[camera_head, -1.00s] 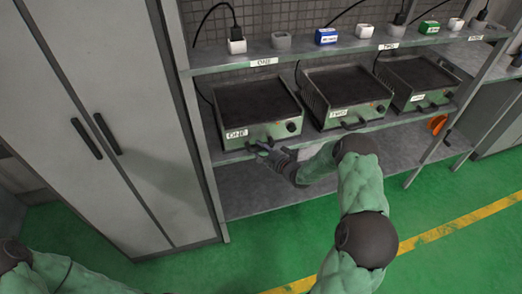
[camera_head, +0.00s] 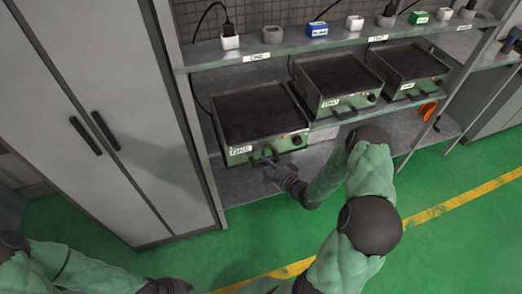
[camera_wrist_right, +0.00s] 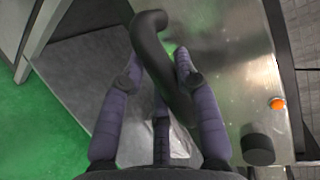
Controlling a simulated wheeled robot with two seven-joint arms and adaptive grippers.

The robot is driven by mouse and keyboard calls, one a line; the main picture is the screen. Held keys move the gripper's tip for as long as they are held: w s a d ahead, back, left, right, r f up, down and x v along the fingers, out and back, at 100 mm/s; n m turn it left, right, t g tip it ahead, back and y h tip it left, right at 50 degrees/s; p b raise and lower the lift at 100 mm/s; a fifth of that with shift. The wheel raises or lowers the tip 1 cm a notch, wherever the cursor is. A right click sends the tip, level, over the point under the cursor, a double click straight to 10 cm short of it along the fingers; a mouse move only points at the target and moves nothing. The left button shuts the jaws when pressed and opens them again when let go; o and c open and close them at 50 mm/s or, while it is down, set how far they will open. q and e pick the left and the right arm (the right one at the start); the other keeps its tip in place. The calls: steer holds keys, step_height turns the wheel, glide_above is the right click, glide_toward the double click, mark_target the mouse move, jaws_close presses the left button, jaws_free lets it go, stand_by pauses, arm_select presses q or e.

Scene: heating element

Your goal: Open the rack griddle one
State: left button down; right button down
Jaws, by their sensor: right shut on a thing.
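My left gripper (camera_head: 168,286) is low at the bottom edge, cut off by the frame, far from the griddle.
Griddle two (camera_head: 335,85) and a third griddle (camera_head: 410,62) stand to the right. An upper shelf (camera_head: 290,52) holds sockets and plugs. A grey cabinet (camera_head: 110,90) stands close on the left. Green floor (camera_head: 220,245) is open in front. An orange wheel (camera_head: 428,112) is at the right.

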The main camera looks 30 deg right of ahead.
steer(key=shift+s+a, duration=0.2)
steer(key=shift+s, duration=0.5)
steer(key=shift+s+a, duration=0.2)
steer(key=shift+s, duration=0.45)
steer(key=c, duration=0.9)
jaws_free()
steer(key=shift+d, duration=0.1)
steer(key=v, duration=1.2)
steer(key=shift+w, duration=0.1)
